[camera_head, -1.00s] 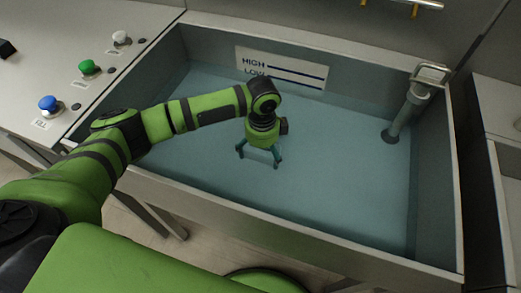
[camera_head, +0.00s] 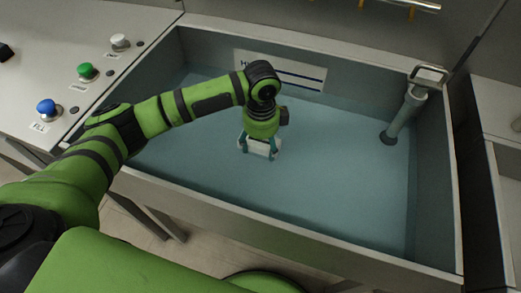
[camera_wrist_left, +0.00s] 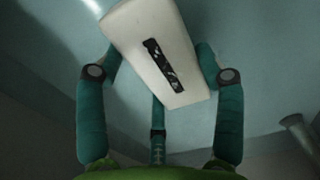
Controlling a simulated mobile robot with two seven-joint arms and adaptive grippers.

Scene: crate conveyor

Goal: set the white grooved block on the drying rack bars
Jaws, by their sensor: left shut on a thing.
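The white grooved block (camera_head: 259,146) is between the fingers of my left gripper (camera_head: 260,153), over the water-filled tank. In the left wrist view, the block (camera_wrist_left: 138,36) is pale and tilted, with a dark, speckled slot along its face. The teal fingers of my left gripper close on its sides. My right gripper is not in view. I cannot make out drying rack bars for certain in these frames.
The tank's grey rim (camera_head: 300,229) surrounds the water. A standing pipe with a handle (camera_head: 408,110) is at the tank's right. Blue (camera_head: 48,108), green (camera_head: 87,71) and white (camera_head: 120,41) buttons sit on the left counter.

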